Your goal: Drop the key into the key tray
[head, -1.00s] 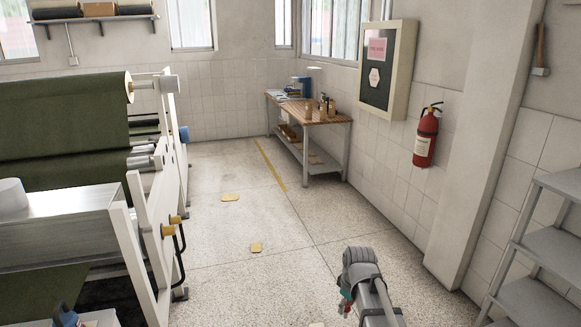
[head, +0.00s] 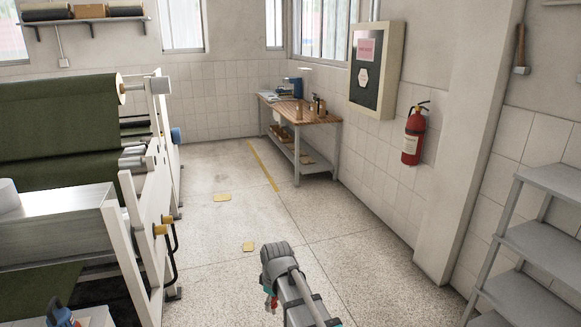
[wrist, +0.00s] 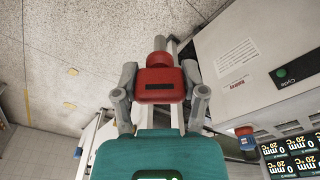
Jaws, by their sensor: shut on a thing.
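My gripper (wrist: 160,72) shows in the wrist view with its grey fingers on both sides of a red-headed thing with a grey shaft, which looks like the key (wrist: 158,88). The jaws are shut on it, and its shaft points away from the teal wrist. In the head view my arm covers most of the gripper; only small red and teal bits show low in the middle. I cannot make out the key tray in either view.
A wooden-topped bench (head: 323,122) with small items stands at the back wall. A large roller machine (head: 130,205) is on the left. Grey shelves (head: 545,240) stand at the right, near a red extinguisher (head: 413,134). The floor (head: 225,225) between is open.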

